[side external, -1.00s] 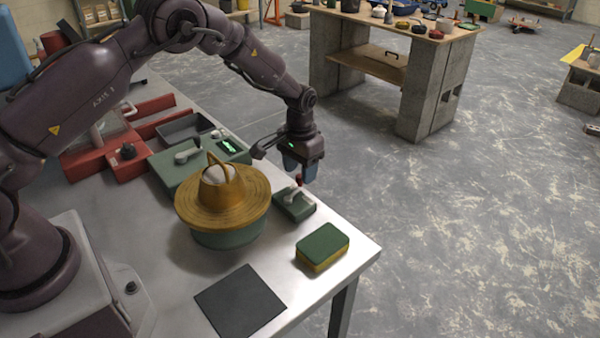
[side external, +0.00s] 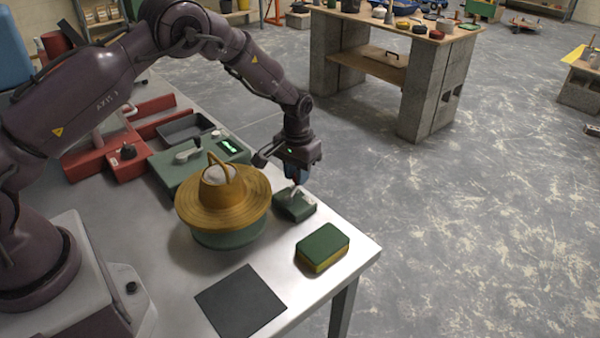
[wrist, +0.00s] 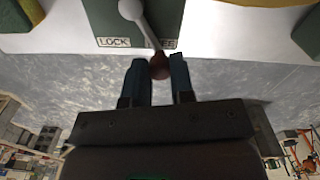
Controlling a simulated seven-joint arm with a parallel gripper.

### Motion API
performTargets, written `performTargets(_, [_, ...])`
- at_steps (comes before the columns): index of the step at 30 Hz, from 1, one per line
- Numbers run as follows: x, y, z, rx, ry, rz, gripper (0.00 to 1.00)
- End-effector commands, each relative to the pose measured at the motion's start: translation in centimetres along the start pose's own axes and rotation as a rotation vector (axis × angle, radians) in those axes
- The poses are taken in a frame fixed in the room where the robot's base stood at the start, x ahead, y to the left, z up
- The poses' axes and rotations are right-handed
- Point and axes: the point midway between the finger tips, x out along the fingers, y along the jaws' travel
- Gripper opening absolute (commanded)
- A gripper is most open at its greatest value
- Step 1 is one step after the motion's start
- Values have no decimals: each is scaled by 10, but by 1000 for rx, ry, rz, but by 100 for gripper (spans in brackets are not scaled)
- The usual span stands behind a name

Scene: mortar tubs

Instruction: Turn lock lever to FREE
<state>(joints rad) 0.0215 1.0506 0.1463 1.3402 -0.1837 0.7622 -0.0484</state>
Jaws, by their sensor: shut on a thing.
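The lock lever (wrist: 147,32) is a pale grey arm on a small green box (side external: 294,206) near the table's edge. It ends in a dark red knob (wrist: 160,66). In the wrist view the lever slants from its round pivot toward the FREE label, covering that label's first letters. In the side view my gripper (side external: 297,178) hides the knob.
A green and yellow sponge (side external: 322,248) lies in front, near the table edge. A dark square mat (side external: 240,302) lies at the front. A green scale-like unit (side external: 190,160) sits behind the tub.

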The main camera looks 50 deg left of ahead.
Motion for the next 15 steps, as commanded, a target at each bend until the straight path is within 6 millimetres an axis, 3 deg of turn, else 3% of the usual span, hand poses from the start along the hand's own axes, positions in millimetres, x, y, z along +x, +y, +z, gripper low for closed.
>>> performTargets(10, [0,-3,2,-46,-4,-1,0])
performTargets(11, [0,-3,2,-46,-4,-1,30])
performTargets(13, [0,-3,2,-45,-4,-1,46])
performTargets(15, [0,-2,1,-45,-4,-1,49])
